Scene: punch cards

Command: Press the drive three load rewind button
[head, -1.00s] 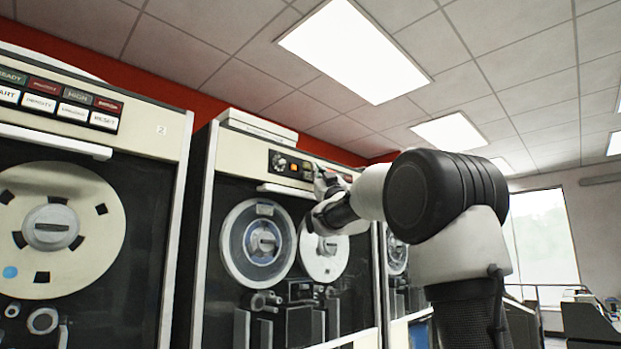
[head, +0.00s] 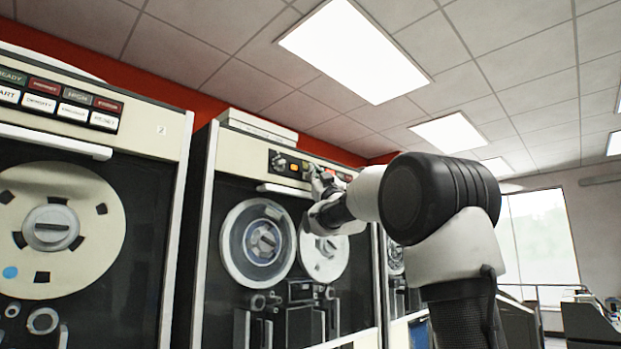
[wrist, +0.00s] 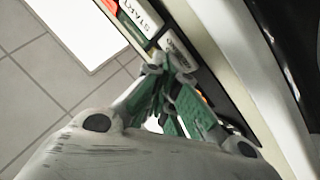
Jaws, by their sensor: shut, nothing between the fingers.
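The middle tape drive (head: 232,140) has a dark control strip (head: 281,161) along its top, with a knob, an orange lit button and other small buttons. My gripper (head: 312,172) is at the right part of this strip and covers some of the buttons. In the wrist view my gripper (wrist: 166,70) is shut and empty, its tips at a white button (wrist: 177,49) whose label I cannot read. A white START button (wrist: 140,17) lies beside it. I cannot tell whether the tips touch the button. The load rewind label is not readable.
A nearer drive (head: 150,166) marked 2 stands at the left with its own button rows (head: 62,101). Another drive (head: 397,262) stands beyond my arm. My arm fills the middle right of the head view. Ceiling lights (head: 353,50) are above.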

